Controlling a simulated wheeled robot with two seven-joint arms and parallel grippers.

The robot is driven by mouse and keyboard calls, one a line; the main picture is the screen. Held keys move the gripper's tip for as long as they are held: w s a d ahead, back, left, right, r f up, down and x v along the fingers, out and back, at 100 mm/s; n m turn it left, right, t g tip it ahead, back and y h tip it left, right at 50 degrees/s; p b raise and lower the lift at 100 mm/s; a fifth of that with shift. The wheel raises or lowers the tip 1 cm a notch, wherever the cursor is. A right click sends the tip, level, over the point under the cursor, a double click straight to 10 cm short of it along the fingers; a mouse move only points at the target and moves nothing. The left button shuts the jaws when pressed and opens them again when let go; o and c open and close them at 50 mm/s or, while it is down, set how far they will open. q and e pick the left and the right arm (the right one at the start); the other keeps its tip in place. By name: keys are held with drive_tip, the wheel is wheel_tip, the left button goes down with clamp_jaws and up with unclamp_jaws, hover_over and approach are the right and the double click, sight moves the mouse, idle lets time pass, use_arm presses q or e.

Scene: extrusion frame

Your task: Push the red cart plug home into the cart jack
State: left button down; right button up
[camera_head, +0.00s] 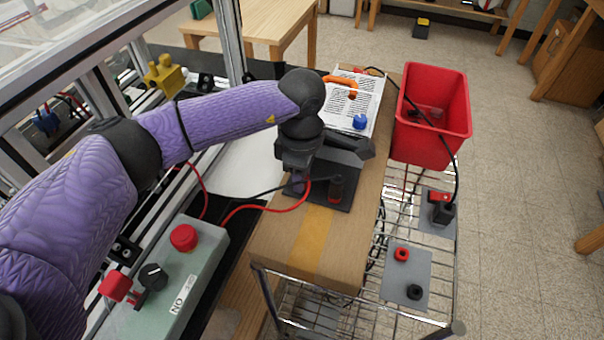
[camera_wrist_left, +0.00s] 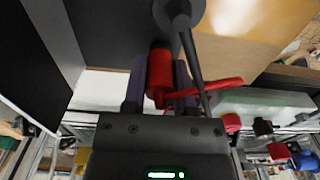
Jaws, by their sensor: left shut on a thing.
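A red plug (camera_wrist_left: 159,78) is held between the fingers of my left gripper (camera_wrist_left: 160,85) in the left wrist view, with a red lead coming off it to the right. My left gripper (camera_head: 298,183) points down over a dark plate (camera_head: 325,203) on the cardboard box in the head view. A red jack-like ring (camera_head: 402,254) lies on a grey plate on the cart. My right gripper is not in view.
A red bin (camera_head: 432,115) stands at the cart's back right. A black jack-like ring (camera_head: 414,292) and a red-and-black connector (camera_head: 441,208) sit on grey plates. A green control box (camera_head: 160,290) with a red button is at front left, near the red lead (camera_head: 262,208).

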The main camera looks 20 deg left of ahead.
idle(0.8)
use_arm(q)
drive_tip(key=shift+r+p, duration=2)
drive_tip(key=shift+r, duration=1.05)
